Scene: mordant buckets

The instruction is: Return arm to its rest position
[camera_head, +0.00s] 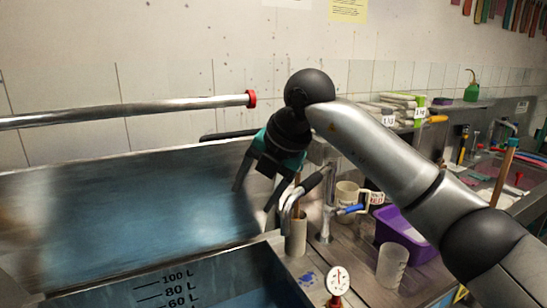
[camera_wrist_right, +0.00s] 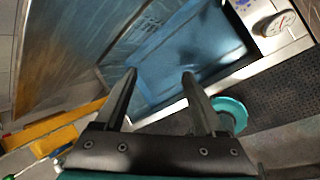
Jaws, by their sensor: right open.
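My right arm reaches in from the right in the head view and bends down at its dark wrist. My right gripper (camera_head: 253,200) points down in front of the raised metal lid (camera_head: 130,215), left of a beige cup. In the right wrist view the two dark fingers of my right gripper (camera_wrist_right: 158,80) stand apart with nothing between them. They are above the blue-filled vat (camera_wrist_right: 180,60) and its metal rim. The vat (camera_head: 190,290) also shows at the bottom of the head view, with litre marks. My left gripper is not in view.
A metal tap (camera_head: 325,200), a beige cup holding a stick (camera_head: 296,235), a mug (camera_head: 347,197), a purple tub (camera_head: 405,235) and a clear beaker (camera_head: 391,265) crowd the counter near my arm. A dial gauge (camera_head: 338,281) stands at the vat's edge. A horizontal pipe (camera_head: 130,110) runs at left.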

